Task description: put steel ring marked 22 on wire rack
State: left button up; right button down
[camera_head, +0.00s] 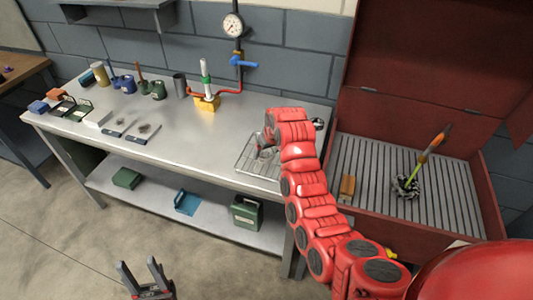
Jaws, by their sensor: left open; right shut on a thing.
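The wire rack (245,161) lies near the front right of the grey workbench. My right arm reaches over its right side and hides part of it. My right gripper (264,148) is low over the rack, shut on a small grey thing that looks like the steel ring. The arm and fingers mostly hide this ring, and its number cannot be read. Whether it touches the rack cannot be told. My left gripper (141,266) is open and empty, low in front of the bench at the picture's bottom edge.
A yellow-based fixture (206,103) with a red pipe stands behind the rack. A red basin (410,180) with a slatted floor stands at the right. The bench middle is clear.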

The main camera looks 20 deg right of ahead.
jog(key=shift+w+d+p, duration=0.2)
jog(key=shift+w+p, duration=0.1)
jog(key=shift+w, duration=0.75)
notch_tip(320, 180, down, 3)
jog(key=shift+r+p, duration=0.1)
jog(key=shift+p, duration=1.1)
jog(key=shift+f, duration=0.4)
jog(key=shift+f, duration=0.1)
